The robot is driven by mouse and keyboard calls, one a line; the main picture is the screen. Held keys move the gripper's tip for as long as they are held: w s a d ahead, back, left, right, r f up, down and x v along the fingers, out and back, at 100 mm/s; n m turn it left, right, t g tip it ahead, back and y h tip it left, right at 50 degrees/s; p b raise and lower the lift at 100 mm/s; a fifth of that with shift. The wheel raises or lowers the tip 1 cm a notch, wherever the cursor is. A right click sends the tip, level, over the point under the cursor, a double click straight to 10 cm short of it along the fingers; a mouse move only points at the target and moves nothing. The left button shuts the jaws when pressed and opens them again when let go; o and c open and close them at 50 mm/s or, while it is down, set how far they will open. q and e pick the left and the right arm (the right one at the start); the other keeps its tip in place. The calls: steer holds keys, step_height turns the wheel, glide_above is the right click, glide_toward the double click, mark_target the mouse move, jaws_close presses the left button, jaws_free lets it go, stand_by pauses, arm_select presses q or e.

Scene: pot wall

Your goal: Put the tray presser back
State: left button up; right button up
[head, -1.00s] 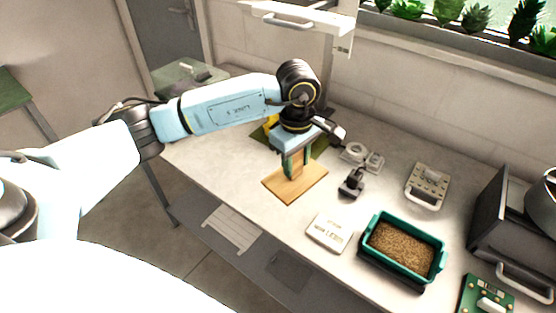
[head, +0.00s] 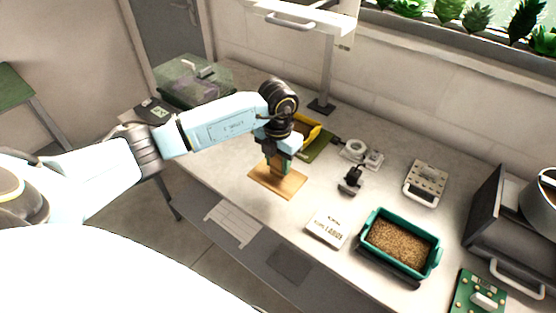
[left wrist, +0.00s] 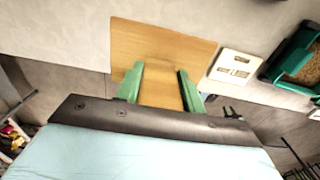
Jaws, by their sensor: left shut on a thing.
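The tray presser is a flat wooden board (head: 290,186) with an upright wooden handle. My left gripper (head: 279,163) is shut on the handle from above, with the board level below it. In the left wrist view the handle stands between the green fingers (left wrist: 160,90), and the board (left wrist: 140,40) spreads out beyond them. I cannot tell whether the board touches the counter or hangs just above it. The teal tray (head: 368,226) full of brown soil stands to the right, apart from the presser. My right gripper is not in view.
A white labelled box (head: 327,228) lies between presser and tray. A small black device (head: 351,181) and a white round-topped device (head: 354,149) stand behind. A yellow bin (head: 313,130) on a green mat is behind the gripper. The counter's front edge is close to the board.

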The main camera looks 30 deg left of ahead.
mark_target(278, 177)
arm_select(q)
steer(key=shift+w, duration=0.1)
step_height(278, 177, down, 6)
steer(key=b, duration=0.4)
steer(key=shift+r, duration=0.25)
steer(key=shift+f+b, duration=0.45)
steer(key=shift+f+b, duration=0.65)
steer(key=shift+f, duration=0.2)
stand_by(0.7)
steer(key=o, duration=1.1)
steer(key=shift+r, duration=0.1)
step_height(278, 177, up, 13)
steer(key=shift+r+p, duration=0.1)
steer(key=shift+p, duration=0.2)
